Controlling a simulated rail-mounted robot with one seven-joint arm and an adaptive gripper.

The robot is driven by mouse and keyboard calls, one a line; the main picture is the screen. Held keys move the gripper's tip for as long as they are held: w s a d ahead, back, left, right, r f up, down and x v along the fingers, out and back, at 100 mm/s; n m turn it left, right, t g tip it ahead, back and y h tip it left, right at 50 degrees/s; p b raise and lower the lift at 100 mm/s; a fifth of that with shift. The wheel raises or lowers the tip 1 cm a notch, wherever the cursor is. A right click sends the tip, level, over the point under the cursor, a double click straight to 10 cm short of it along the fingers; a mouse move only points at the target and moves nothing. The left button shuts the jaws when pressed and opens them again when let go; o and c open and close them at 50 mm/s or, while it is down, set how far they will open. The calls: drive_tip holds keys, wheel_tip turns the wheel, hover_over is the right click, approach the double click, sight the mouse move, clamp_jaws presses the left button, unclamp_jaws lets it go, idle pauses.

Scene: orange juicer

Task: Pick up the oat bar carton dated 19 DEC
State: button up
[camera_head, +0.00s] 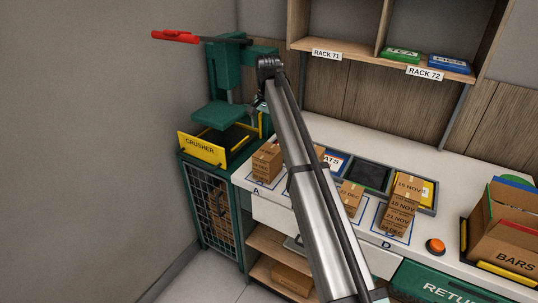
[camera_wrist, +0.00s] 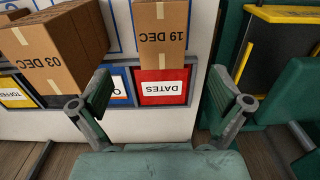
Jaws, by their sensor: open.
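The carton dated 19 DEC (camera_wrist: 162,36) is a brown box with a pale tape strip, at the top middle of the wrist view. It stands beyond my gripper (camera_wrist: 162,82), whose two fingers are spread apart with nothing between them. A carton dated 03 DEC (camera_wrist: 55,50) is to its left in that view. In the head view, brown cartons (camera_head: 267,160) stand at spot A, beside the crusher; their date is too small to read surely. My gripper (camera_head: 257,103) is high in front of the crusher there, partly hidden by my arm.
The green crusher (camera_head: 205,148) with a yellow front is at the left. Cartons dated 22 DEC (camera_head: 351,194) and 15 NOV (camera_head: 407,188) stand further right on the white counter. An orange button (camera_head: 435,246) and a BARS box (camera_head: 515,235) are at the right. A shelf hangs above.

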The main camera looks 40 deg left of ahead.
sight(268, 151)
wheel_tip(268, 151, down, 11)
drive_tip(key=p, duration=0.4)
drive_tip(key=shift+a, duration=0.1)
drive_tip(key=shift+r, duration=0.1)
drive_tip(key=c, duration=1.2)
